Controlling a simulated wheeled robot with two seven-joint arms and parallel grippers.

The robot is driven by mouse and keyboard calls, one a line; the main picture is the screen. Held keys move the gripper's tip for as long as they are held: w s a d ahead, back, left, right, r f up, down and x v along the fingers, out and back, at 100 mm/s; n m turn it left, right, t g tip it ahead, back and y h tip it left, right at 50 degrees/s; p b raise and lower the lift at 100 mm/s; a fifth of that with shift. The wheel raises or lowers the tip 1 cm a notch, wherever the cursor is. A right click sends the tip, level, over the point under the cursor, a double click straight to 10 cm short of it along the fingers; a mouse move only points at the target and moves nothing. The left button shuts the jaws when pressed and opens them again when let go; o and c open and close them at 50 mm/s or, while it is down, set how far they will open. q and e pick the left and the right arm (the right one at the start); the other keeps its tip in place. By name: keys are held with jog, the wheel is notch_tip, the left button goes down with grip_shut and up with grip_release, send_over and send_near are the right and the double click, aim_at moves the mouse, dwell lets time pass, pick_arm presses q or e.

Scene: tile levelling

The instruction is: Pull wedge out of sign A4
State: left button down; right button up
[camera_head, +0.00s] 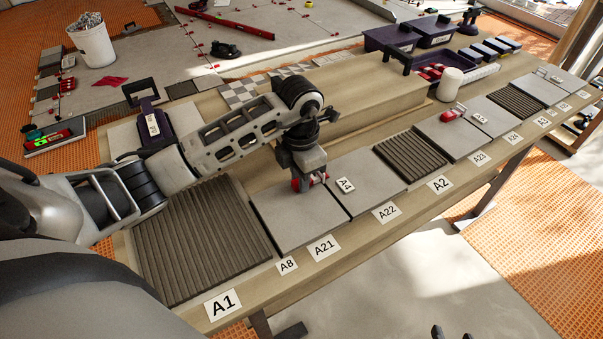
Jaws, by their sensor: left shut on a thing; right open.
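My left gripper (310,181) points down at the seam between two grey tiles, above the signs A8 (287,265) and A21 (324,248). It is shut on a red wedge (296,185), mostly hidden by the fingers. I cannot tell whether the wedge is still in its clip. A small white sign (345,186) lies on the right tile beside the gripper; its text is too small to read surely. I cannot make out a sign A4. Dark fingertips of my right gripper (452,334) show at the bottom edge, apart and empty, away from the bench.
Ribbed mortar beds (203,242) lie at A1, A2 and further right. Dark bins (405,36) stand at the back of the bench. The bench's front strip with signs is otherwise clear.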

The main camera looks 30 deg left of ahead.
aim_at(282, 195)
pick_arm(q)
jog(key=shift+s+a, duration=0.1)
jog(key=shift+s+a+r+p, duration=0.1)
jog(key=shift+s+a+p, duration=0.4)
jog(key=shift+s, duration=0.45)
jog(key=shift+s+a+p, duration=0.4)
jog(key=shift+s+a, duration=0.15)
jog(key=shift+s, duration=0.35)
jog(key=shift+r, duration=0.1)
notch_tip(282, 195, up, 6)
jog(key=p, duration=0.4)
